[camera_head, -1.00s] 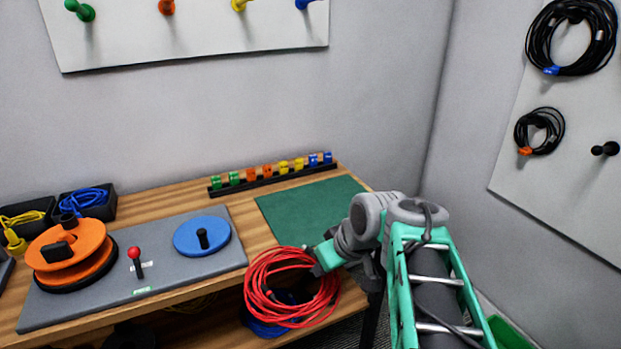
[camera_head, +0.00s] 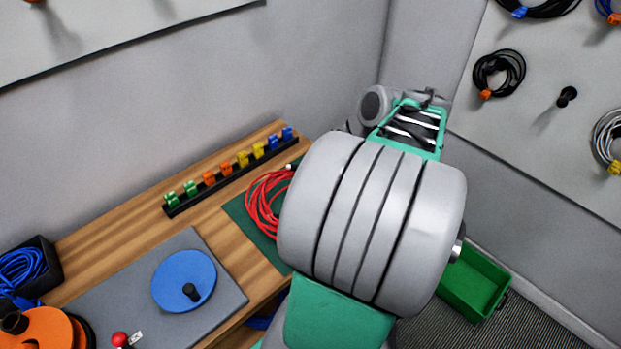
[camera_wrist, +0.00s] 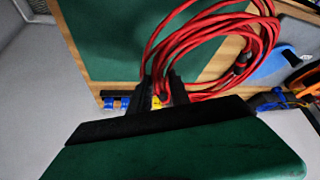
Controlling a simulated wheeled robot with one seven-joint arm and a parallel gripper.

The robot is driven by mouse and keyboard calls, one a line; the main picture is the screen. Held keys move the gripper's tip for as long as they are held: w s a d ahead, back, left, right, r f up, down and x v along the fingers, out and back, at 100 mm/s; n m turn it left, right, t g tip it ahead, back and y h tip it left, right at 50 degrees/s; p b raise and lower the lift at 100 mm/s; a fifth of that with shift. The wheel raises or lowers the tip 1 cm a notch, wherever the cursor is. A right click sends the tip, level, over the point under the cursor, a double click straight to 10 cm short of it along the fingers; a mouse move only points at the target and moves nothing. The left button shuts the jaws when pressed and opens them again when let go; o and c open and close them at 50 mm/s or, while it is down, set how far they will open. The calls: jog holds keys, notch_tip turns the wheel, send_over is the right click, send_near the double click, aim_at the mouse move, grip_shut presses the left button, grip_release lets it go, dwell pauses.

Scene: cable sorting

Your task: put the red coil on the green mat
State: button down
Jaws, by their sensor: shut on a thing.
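The red coil (camera_head: 262,205) shows in the head view over the green mat (camera_head: 238,211), partly hidden behind my arm. In the wrist view the red coil (camera_wrist: 268,38) hangs from my gripper (camera_wrist: 162,90), whose dark fingers are shut on its strands. The green mat (camera_wrist: 105,40) lies behind the coil there, and part of the loop reaches past the mat's edge over the wood. I cannot tell whether the coil touches the mat. In the head view my arm hides most of the gripper and the mat's right part.
A black rail with coloured clips (camera_head: 232,172) runs along the table's back edge. A grey board with a blue disc (camera_head: 184,281) lies left of the mat. A blue cable sits in a black bin (camera_head: 40,285). A green crate (camera_head: 476,283) stands on the floor at right.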

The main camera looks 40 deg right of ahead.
jog(key=w+d+f, duration=0.6)
jog(key=f, duration=0.4)
jog(key=shift+w+d+f, duration=0.15)
jog(key=shift+d+f, duration=0.1)
jog(key=shift+f, duration=0.15)
jog(key=c, duration=1.2)
grip_release()
jog(key=shift+r, duration=0.1)
